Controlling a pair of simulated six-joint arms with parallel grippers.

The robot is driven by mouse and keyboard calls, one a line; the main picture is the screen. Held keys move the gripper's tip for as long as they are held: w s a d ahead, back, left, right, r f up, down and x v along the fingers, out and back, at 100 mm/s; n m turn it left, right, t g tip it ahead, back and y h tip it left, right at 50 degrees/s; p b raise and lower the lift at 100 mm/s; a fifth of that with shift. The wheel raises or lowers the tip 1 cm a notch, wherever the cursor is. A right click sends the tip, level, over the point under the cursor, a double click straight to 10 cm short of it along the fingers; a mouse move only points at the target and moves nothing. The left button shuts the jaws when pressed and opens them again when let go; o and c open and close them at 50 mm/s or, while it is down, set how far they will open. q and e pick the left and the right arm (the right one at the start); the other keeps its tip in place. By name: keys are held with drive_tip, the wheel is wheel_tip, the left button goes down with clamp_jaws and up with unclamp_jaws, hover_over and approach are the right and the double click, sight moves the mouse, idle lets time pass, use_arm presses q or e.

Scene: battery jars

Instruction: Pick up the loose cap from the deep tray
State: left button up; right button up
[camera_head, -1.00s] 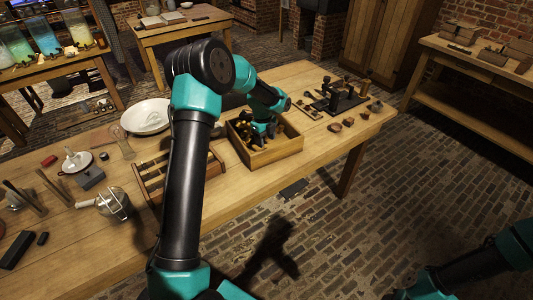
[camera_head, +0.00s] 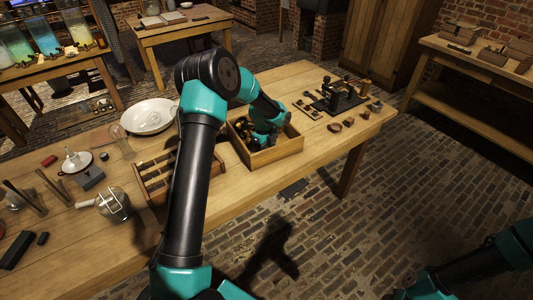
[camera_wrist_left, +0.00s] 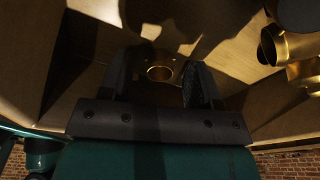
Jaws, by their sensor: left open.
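The deep tray (camera_head: 274,156) is a wooden box on the bench, right of the middle of the head view. My left arm reaches down into it, and its gripper (camera_head: 256,145) is partly hidden there by my own wrist. In the left wrist view a small round brass cap (camera_wrist_left: 160,73) lies on the tray floor (camera_wrist_left: 95,9). The left gripper (camera_wrist_left: 159,78) is open, with one finger on each side of the cap in the picture. I cannot tell whether either finger touches it. My right gripper does not show; only part of the right arm is at the lower right.
Larger brass fittings (camera_wrist_left: 292,50) lie at the right of the wrist view, near the tray wall. A slotted wooden rack (camera_head: 152,178) and a white bowl (camera_head: 149,116) stand left of the tray. A black stand (camera_head: 338,98) with small parts is to its right.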

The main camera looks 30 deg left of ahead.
use_arm(q)
drive_tip(key=c, duration=1)
drive_tip(key=shift+r, duration=0.1)
wheel_tip(320, 180, up, 10)
idle(0.6)
